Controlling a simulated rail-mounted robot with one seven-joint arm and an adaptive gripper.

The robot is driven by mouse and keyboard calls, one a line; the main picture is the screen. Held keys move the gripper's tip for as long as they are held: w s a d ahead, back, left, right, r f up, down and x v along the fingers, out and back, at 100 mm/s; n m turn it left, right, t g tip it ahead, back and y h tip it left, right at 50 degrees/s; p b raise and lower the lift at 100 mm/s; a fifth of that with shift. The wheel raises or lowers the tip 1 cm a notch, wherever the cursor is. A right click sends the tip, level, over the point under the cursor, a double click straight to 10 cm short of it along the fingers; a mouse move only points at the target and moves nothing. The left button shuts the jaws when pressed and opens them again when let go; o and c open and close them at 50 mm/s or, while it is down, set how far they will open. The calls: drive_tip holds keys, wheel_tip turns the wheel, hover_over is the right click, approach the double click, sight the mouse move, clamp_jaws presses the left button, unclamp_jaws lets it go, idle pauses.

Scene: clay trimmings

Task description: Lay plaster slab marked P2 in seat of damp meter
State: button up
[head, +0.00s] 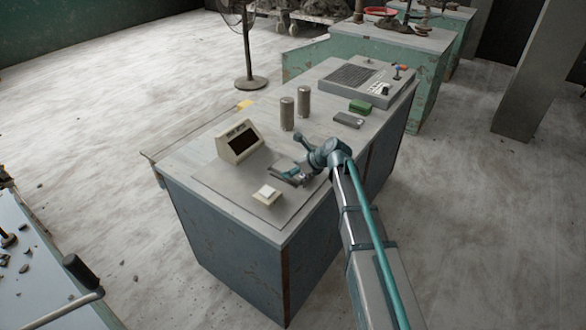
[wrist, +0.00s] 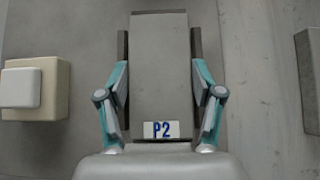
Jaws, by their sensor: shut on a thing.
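My gripper (wrist: 160,90) is shut on a grey plaster slab (wrist: 160,70), a finger on each long side. A white label with blue "P2" is at the slab's near end in the wrist view. In the head view my gripper (head: 288,176) is low over the front of the blue cabinet's top, and the slab is hard to make out there. A cream box with a dark display (head: 240,142), seemingly the damp meter's readout, stands behind and left of it. I cannot tell which part is the seat, or whether the slab touches the surface below.
A cream block with a white top (head: 267,195) is just left of my gripper; it also shows in the wrist view (wrist: 34,88). Two metal cylinders (head: 287,113), a green block (head: 360,106), a small grey block (head: 349,120) and a grey console (head: 367,80) stand farther back.

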drive_tip(key=shift+f, duration=0.2)
drive_tip(key=o, duration=1.1)
drive_tip(key=shift+s, duration=0.1)
drive_tip(key=o, duration=0.4)
drive_tip(key=shift+f, duration=0.2)
drive_tip(key=shift+c, duration=0.2)
drive_tip(key=shift+d+r, duration=0.15)
drive_tip(key=shift+r, duration=0.45)
drive_tip(key=b+v, duration=0.1)
drive_tip(key=v, duration=1)
drive_tip(key=shift+d+r, duration=0.15)
drive_tip(key=shift+r, duration=0.1)
drive_tip(key=shift+s, duration=0.15)
